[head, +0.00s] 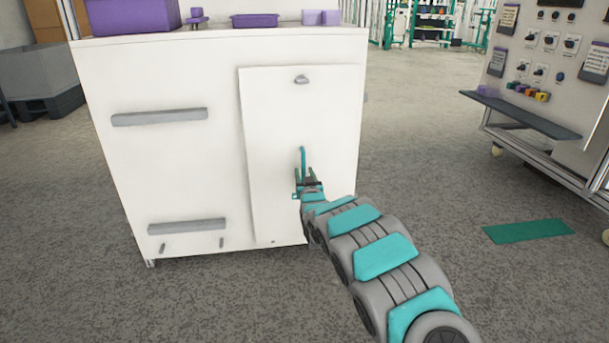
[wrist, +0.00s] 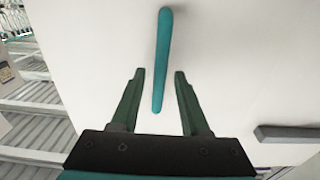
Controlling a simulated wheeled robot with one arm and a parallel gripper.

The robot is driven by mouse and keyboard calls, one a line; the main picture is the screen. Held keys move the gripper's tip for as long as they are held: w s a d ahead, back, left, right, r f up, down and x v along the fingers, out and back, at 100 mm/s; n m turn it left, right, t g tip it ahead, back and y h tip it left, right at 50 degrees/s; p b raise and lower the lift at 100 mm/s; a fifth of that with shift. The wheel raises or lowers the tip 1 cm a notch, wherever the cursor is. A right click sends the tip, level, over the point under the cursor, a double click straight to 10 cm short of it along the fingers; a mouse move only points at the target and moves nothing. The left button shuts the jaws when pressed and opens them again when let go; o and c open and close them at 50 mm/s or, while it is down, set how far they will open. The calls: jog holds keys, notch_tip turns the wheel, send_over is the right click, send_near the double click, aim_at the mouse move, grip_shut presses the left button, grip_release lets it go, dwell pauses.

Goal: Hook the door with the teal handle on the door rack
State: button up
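The door (head: 272,120) is a white flat panel, upright against the front of a white cabinet. Its teal handle (head: 303,160) is a slim bar, seen upright just above my gripper (head: 307,177). A small grey fitting (head: 302,79) sits near the door's top. In the wrist view my gripper (wrist: 159,74) is open. The teal handle (wrist: 163,50) shows between its two fingers, with gaps on both sides; how deep it sits between them is hard to tell. The door rack appears to be the grey upper bar (head: 160,117) and lower bar (head: 187,226) left of the door.
Two small pegs (head: 163,247) stick out under the lower bar. Purple bins (head: 255,20) stand on the cabinet top. A control panel with a shelf (head: 525,113) stands at right. A green mat (head: 528,231) lies on the floor. The floor between cabinet and panel is open.

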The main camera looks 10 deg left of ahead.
jog(key=shift+o, duration=0.4)
jog(key=shift+f, duration=0.15)
jog(key=shift+s, duration=0.2)
jog(key=s+d+r+m+g+h+p, duration=0.2)
jog(key=s+d+r+g+h, duration=0.15)
jog(key=s+d, duration=0.8)
jog(key=s+d+r+m+g+h+p, duration=0.1)
jog(key=s+d+r+g+h+p, duration=0.3)
jog(key=s+d, duration=0.8)
jog(key=s+d+r+g+y+p, duration=0.1)
jog(key=s+g, duration=0.5)
jog(key=s, duration=1.7)
jog(key=s+d+r+g+y+p, duration=0.1)
jog(key=s+g, duration=0.5)
jog(key=s, duration=1.8)
jog(key=shift+d+r+y, duration=0.25)
jog(key=shift+r+y, duration=0.1)
jog(key=shift+r, duration=0.55)
